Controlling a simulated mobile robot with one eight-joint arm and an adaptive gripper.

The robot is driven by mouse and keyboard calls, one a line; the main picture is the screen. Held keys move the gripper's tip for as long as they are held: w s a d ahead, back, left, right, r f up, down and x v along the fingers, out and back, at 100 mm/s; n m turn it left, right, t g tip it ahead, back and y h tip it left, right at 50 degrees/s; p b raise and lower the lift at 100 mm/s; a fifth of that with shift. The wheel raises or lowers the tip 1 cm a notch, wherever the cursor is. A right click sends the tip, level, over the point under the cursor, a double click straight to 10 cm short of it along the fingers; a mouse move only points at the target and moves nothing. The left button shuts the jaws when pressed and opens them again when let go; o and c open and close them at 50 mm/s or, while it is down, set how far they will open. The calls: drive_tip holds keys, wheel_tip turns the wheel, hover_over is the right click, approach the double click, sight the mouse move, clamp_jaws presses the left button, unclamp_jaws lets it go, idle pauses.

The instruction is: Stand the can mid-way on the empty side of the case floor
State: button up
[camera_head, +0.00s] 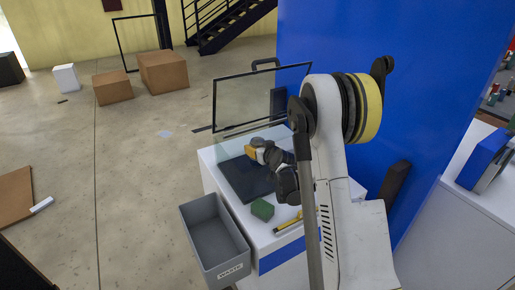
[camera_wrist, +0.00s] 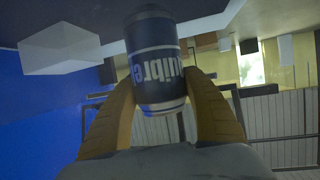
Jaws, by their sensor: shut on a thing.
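The can (camera_wrist: 154,62) is dark blue and grey with large pale lettering. In the wrist view it stands between the yellow fingers of my gripper (camera_wrist: 160,88), which is shut on it. In the head view my gripper (camera_head: 257,150) is over the far part of the case's dark floor (camera_head: 243,185). A grey round bit of the can (camera_head: 258,142) shows beside a yellow finger. I cannot tell whether the can touches the floor. The case's framed clear lid (camera_head: 250,98) stands raised behind. My arm hides the right part of the case.
A green block (camera_head: 262,210) and a yellow tool (camera_head: 288,226) lie on the white counter in front of the case. A grey waste bin (camera_head: 215,237) stands at its left. A blue wall (camera_head: 400,45) rises behind my arm. Boxes stand on the far floor.

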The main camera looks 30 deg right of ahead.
drive_tip(key=shift+f+b, duration=0.45)
drive_tip(key=o, duration=1.4)
drive_tip(key=shift+s+a+f, duration=0.1)
